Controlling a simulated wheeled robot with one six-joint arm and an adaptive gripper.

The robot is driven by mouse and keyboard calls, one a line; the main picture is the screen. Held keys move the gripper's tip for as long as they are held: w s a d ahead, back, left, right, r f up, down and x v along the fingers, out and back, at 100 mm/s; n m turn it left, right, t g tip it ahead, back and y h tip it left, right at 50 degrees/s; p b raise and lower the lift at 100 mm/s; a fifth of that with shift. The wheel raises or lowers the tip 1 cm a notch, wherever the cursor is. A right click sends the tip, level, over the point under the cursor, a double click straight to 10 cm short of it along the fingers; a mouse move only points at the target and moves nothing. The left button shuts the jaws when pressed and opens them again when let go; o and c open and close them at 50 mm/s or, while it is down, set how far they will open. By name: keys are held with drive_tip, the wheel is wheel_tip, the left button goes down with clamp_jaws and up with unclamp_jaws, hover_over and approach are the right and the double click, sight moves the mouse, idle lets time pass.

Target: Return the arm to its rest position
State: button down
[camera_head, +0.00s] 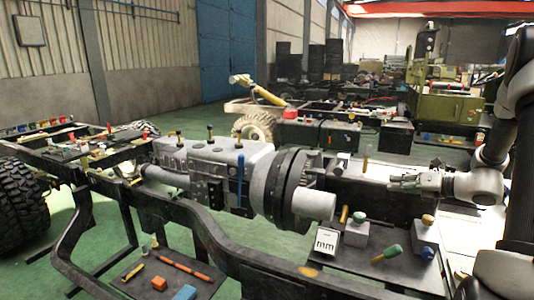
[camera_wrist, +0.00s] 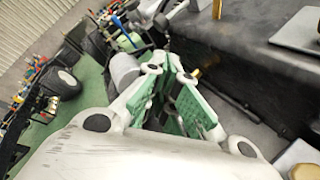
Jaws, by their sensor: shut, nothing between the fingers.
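My arm enters the head view at the right edge, and its wrist reaches left over the chassis. My gripper (camera_head: 392,181) points left above the dark chassis top, close to the grey engine and gearbox (camera_head: 215,170). In the wrist view my gripper (camera_wrist: 172,62) shows its green-padded fingers converging at the tips. It is shut and nothing is held in it.
A dark chassis rail (camera_head: 235,250) runs along the front. A side shelf (camera_head: 385,268) holds a green-handled tool (camera_head: 387,254) and a grey block (camera_head: 356,233). Another shelf holds a blue block (camera_head: 184,292). A large tyre (camera_head: 20,208) stands at left. Green floor is free behind.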

drive_tip(key=s+a+r+n+g+h, duration=0.1)
drive_tip(key=s+a+n+g, duration=0.3)
drive_tip(key=s+n, duration=0.6)
drive_tip(key=s+a+n+g+h, duration=0.2)
drive_tip(key=s+n+g, duration=0.3)
drive_tip(key=s+n, duration=0.6)
drive_tip(key=s+a+r+n+t+h, duration=0.1)
drive_tip(key=s+r+n+t+h, duration=0.1)
drive_tip(key=s+r+n+h, duration=0.5)
drive_tip(key=s+r+n, duration=0.5)
drive_tip(key=n, duration=0.3)
drive_tip(key=shift+s+a+r+n, duration=0.2)
drive_tip(key=shift+s+n, duration=0.1)
drive_tip(key=shift+n, duration=0.1)
